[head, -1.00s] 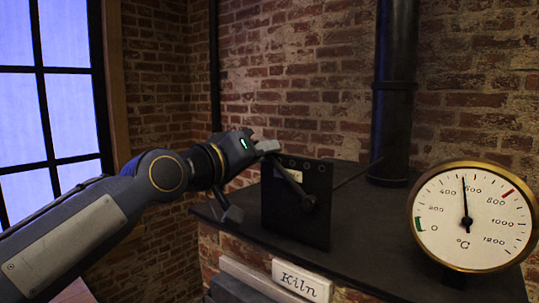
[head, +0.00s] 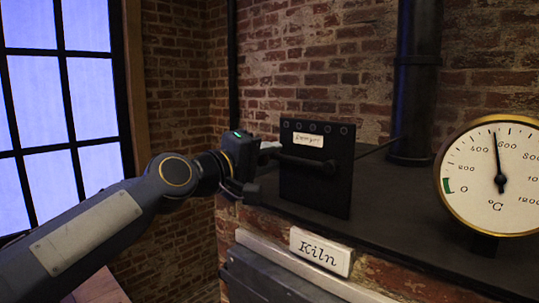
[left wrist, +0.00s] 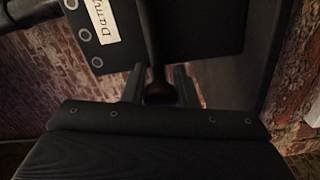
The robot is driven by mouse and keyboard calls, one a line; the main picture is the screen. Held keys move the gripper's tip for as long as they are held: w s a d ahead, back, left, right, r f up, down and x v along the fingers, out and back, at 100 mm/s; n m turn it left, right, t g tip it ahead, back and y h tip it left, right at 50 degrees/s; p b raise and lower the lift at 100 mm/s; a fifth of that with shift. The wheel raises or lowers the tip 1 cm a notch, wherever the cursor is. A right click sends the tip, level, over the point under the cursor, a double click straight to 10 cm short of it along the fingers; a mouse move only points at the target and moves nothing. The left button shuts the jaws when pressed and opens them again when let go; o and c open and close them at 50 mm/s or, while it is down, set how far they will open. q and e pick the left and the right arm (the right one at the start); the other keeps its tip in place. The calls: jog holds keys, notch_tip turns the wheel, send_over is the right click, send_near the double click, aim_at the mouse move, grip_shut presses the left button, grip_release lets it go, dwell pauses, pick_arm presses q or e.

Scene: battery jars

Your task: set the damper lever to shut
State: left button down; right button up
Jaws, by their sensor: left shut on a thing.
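The damper plate (head: 316,190) is a black upright panel on the kiln top, with a white label (head: 308,139) near its upper edge. The damper lever (head: 303,161) is a dark bar on the plate's face, running left from its pivot and tilted slightly up at its outer end. My left gripper (head: 270,152) is at the plate's left edge, shut on the lever's outer end. In the left wrist view the lever (left wrist: 155,55) runs down between the two fingers (left wrist: 160,85), past the label. My right gripper is not in view.
The dark kiln top (head: 400,225) carries a black flue pipe (head: 415,90) and a round temperature gauge (head: 497,205) to the right. A "Kiln" sign (head: 320,252) is on the front. A brick wall (head: 310,60) stands behind and a window (head: 60,110) is at left.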

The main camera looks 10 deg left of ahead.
pick_arm(q)
jog(key=shift+f, duration=0.25)
jog(key=c, duration=1.1)
grip_release()
jog(key=shift+c, duration=0.2)
jog(key=shift+r, duration=0.1)
jog(key=b+v, duration=0.2)
jog(key=v, duration=0.6)
jog(key=shift+b, duration=0.35)
jog(key=shift+w, duration=0.1)
